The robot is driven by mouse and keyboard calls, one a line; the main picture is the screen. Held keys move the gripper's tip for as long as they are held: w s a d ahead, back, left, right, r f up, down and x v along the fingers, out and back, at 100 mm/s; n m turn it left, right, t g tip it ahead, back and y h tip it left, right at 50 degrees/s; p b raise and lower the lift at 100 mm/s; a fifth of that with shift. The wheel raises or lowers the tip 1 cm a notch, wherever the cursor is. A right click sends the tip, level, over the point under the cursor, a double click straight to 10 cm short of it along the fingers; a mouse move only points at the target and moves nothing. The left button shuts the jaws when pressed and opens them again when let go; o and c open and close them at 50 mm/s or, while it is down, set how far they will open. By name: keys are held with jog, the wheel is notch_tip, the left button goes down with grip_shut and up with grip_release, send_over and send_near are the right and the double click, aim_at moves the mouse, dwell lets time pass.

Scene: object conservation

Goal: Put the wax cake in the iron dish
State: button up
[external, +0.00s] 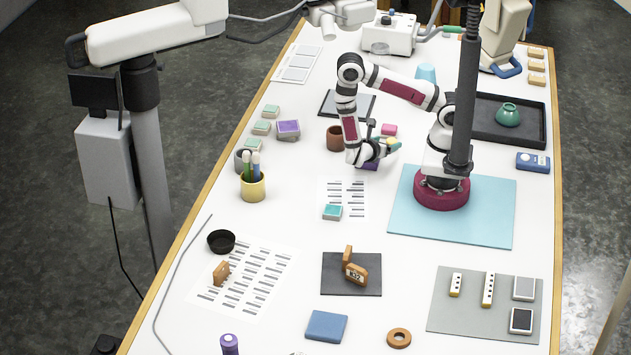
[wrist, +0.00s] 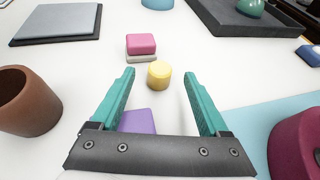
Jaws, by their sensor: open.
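The wax cake looks to be the small yellow cylinder (wrist: 159,75), upright on the white table. In the wrist view it is between the tips of my open gripper (wrist: 158,86), with clear gaps to both teal fingers. In the external view my gripper (external: 386,149) is low over the table near my base, and the cake is hard to make out there. The iron dish looks to be the black round dish (external: 221,241) at the left side of the table, empty as far as I can see, well away from my gripper.
A pink block (wrist: 141,43) on a pale block stands just beyond the cake. A purple block (wrist: 137,121) is by the left finger. A brown cup (wrist: 28,102) stands at left.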

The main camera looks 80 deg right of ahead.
aim_at(392, 140)
jog(key=x, duration=0.3)
grip_shut()
dwell(0.3)
notch_tip(392, 140, up, 10)
dwell(0.4)
